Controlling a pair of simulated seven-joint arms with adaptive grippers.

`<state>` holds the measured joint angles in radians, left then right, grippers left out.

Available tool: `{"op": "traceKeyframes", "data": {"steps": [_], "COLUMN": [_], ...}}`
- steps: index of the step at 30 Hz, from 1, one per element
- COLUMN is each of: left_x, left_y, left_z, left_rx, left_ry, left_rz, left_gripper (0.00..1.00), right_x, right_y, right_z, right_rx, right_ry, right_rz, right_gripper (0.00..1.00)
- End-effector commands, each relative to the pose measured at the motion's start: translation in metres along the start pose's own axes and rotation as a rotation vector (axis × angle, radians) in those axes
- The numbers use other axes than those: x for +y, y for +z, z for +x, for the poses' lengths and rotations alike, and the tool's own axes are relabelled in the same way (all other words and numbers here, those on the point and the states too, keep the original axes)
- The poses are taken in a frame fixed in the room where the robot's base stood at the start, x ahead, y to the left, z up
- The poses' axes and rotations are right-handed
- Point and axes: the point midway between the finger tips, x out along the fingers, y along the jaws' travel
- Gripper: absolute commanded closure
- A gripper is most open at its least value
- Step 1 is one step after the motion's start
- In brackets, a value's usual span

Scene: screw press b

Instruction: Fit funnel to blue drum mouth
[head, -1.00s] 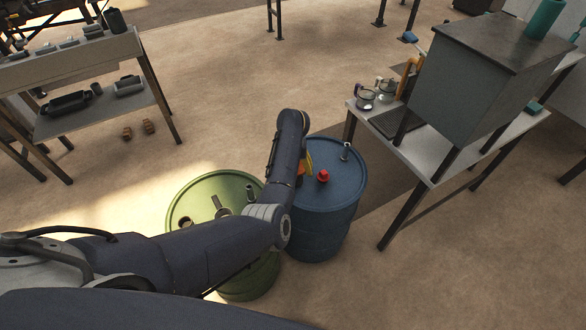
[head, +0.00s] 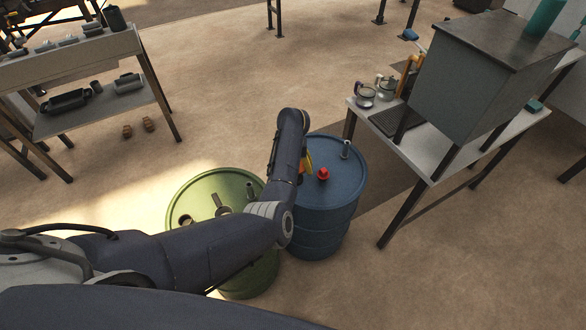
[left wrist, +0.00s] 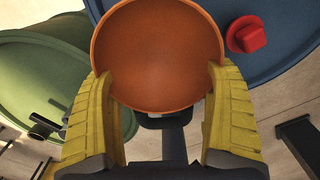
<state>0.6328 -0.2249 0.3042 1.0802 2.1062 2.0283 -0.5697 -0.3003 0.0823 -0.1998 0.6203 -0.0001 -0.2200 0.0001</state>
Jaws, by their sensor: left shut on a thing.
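The orange funnel (left wrist: 158,55) is between the yellow fingers of my left gripper (left wrist: 159,78), which is shut on it. Its wide bowl faces the wrist camera, and its lower end is hidden. In the head view the left gripper (head: 307,163) is over the near-left part of the blue drum's top, and my arm hides most of the funnel. The blue drum (head: 340,205) stands upright, with a red cap (head: 323,174) and a small grey fitting (head: 345,149) on top. The drum mouth under the funnel cannot be seen. My right gripper is not in view.
A green drum (head: 200,186) stands close to the left of the blue drum, partly under my left arm. A table (head: 440,160) with a grey cabinet (head: 490,60) and mugs is on the right. Shelves (head: 70,62) stand at the left.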

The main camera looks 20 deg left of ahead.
Motion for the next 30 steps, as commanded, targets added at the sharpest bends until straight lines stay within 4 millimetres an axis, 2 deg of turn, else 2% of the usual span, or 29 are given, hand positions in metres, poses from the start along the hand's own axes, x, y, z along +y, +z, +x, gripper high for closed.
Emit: {"op": "traceKeyframes", "data": {"steps": [28,29,30], "left_x": [0.0002,0.0002,0.0002], "left_y": [0.0,0.0,0.0], "left_z": [0.005,0.005,0.005], "left_rx": [0.0,0.0,0.0], "left_ry": [0.0,0.0,0.0], "left_rz": [-0.001,-0.001,-0.001], "left_gripper": [0.47,0.07,0.03], "right_x": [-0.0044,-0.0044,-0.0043], "right_y": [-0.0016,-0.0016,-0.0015], "right_z": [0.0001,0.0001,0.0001], "right_rx": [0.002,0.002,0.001], "right_ry": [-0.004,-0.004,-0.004], "right_rz": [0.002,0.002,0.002], "right_gripper": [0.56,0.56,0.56]}}
